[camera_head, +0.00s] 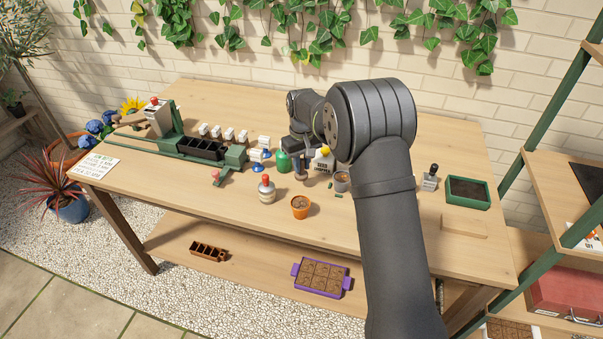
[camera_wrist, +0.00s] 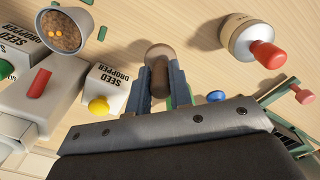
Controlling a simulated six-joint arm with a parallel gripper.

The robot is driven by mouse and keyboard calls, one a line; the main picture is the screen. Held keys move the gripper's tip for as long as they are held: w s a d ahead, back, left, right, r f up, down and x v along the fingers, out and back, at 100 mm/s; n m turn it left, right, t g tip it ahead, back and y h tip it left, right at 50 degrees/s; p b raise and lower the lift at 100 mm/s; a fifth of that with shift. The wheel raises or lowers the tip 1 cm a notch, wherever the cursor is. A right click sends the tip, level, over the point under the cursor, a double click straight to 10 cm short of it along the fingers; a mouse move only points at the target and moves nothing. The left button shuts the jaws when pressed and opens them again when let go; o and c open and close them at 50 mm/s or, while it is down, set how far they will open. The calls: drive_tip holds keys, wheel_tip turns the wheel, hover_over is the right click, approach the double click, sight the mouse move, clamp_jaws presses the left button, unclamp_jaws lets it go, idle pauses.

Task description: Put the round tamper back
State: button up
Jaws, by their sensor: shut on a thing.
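The round tamper (camera_wrist: 158,62), a brown rounded wooden piece, is between the two fingers of my gripper (camera_wrist: 160,85) in the wrist view. The fingers are shut on it. In the head view my gripper (camera_head: 300,164) points down over the middle of the table, and the tamper's lower end (camera_head: 301,177) shows just below it. I cannot tell whether the tamper touches the table. The tamper's resting place cannot be made out.
A cream container with a red knob (camera_head: 266,189) and an orange pot (camera_head: 300,208) stand in front. A soil tray (camera_head: 483,204) stands right.

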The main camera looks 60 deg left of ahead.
sight(302, 160)
drive_tip(key=shift+a+f, duration=0.1)
drive_tip(key=shift+f, duration=1.95)
drive_tip(key=o, duration=0.8)
drive_tip(key=shift+f, duration=0.15)
drive_tip(key=shift+o, duration=0.2)
wheel_tip(302, 160, up, 12)
drive_tip(key=shift+r, duration=0.15)
drive_tip(key=shift+f, duration=4.15)
